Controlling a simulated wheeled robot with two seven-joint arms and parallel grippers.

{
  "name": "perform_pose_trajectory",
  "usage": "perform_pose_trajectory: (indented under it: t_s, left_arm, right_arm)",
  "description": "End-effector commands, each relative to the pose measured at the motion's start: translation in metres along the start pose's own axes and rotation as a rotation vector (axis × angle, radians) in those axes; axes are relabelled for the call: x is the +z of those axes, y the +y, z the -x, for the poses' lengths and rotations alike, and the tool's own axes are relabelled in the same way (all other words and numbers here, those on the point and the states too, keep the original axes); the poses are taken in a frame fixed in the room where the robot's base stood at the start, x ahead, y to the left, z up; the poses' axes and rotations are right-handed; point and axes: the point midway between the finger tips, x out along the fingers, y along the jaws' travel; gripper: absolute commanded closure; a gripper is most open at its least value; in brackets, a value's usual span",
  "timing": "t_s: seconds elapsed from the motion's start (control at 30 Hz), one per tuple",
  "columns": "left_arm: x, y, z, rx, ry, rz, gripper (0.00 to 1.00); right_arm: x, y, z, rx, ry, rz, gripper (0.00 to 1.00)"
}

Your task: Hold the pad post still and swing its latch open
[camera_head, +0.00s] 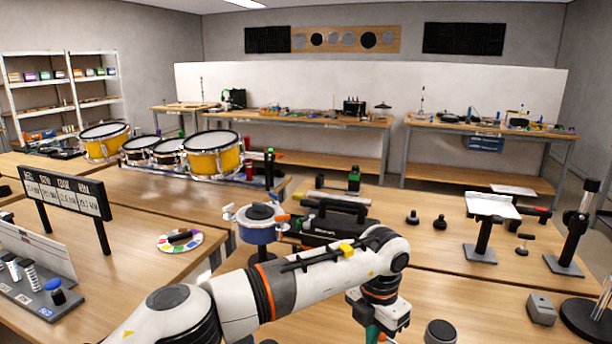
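No part is plainly recognisable as the pad post's latch. A black upright post (572,232) on a flat plate stands at the right, with a clamp-like head. A shorter black post (482,240) bears a tilted white plate. My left arm crosses the front, and its gripper (374,334) points down at the bottom edge. A teal piece shows under its wrist; the fingertips are cut off. My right gripper is out of view.
Black cases (335,222) lie behind my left arm. A grey box (541,309), a dark knob (440,333) and a round black base (590,320) stand at the front right. Yellow drums (212,155) stand behind left.

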Motion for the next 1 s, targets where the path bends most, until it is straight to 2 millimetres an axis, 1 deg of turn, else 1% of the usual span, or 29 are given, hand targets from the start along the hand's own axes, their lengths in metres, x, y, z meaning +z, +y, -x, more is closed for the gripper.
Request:
perform_pose_trajectory:
  t_s: [0.03, 0.23, 0.33, 0.5, 0.8, 1.0]
  left_arm:
    - [-0.002, 0.000, -0.001, 0.000, 0.000, 0.001, 1.00]
    - [-0.011, 0.000, -0.001, 0.000, 0.001, 0.001, 1.00]
    - [-0.011, 0.000, -0.001, 0.000, 0.001, 0.000, 1.00]
    - [-0.020, 0.002, 0.000, 0.001, 0.001, 0.000, 1.00]
    - [-0.009, 0.001, -0.001, 0.001, 0.000, -0.001, 1.00]
    - [-0.007, 0.001, -0.001, 0.001, 0.000, 0.000, 1.00]
  right_arm:
    - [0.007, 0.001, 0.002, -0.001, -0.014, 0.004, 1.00]
    - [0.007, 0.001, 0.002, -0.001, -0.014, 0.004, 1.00]
    - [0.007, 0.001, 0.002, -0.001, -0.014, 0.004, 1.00]
    - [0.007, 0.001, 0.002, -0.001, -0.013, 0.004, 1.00]
    - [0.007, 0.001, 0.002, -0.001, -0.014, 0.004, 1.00]
    - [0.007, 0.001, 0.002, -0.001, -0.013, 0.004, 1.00]
